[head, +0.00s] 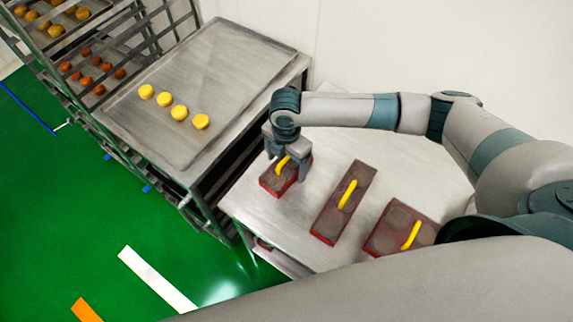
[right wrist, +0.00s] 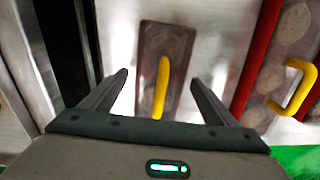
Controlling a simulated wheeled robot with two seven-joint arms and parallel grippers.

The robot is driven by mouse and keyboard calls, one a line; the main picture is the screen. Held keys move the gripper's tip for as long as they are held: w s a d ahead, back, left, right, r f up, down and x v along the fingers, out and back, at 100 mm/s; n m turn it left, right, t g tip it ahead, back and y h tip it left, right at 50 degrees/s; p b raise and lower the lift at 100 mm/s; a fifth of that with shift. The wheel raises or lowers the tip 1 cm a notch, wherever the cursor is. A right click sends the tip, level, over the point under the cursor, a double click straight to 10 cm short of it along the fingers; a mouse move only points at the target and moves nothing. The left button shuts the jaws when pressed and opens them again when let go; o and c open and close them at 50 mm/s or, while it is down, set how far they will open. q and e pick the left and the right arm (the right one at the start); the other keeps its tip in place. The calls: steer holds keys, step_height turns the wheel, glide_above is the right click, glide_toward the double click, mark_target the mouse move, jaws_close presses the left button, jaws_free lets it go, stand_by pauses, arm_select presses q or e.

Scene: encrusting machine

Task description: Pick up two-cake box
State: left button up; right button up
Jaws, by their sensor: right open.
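Three dark red boxes with yellow handles stand on the metal table. The smallest, apparently the two-cake box (head: 268,184), is at the left end. It also shows in the right wrist view (right wrist: 150,42), with a yellow handle (right wrist: 161,88) along its middle. My right gripper (head: 291,170) is over this box with its fingers pointing down. In the right wrist view its open fingers (right wrist: 160,77) lie on either side of the box and handle, apart from the handle. The cakes inside are hard to count. My left gripper is not in view.
A longer box (head: 328,222) stands in the middle and another box (head: 385,238) at the right. The metal table (head: 245,205) has bare room between them. A tray (head: 225,75) with several yellow cakes (head: 179,112) and a rack (head: 150,40) stand at the left.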

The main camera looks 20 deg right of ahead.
steer(key=shift+f, duration=0.65)
steer(key=c, duration=1.1)
steer(key=shift+c, duration=0.2)
steer(key=shift+r, duration=0.1)
steer(key=shift+r+b, duration=0.3)
steer(key=shift+r, duration=0.15)
steer(key=r, duration=0.1)
steer(key=r+b, duration=0.1)
steer(key=r, duration=0.1)
steer(key=shift+s+d+r+b, duration=0.15)
steer(key=shift+d+b, duration=0.15)
steer(key=s+d+r+b, duration=0.3)
steer(key=s+d+r, duration=0.3)
steer(key=d, duration=0.2)
steer(key=shift+s+d+r, duration=0.35)
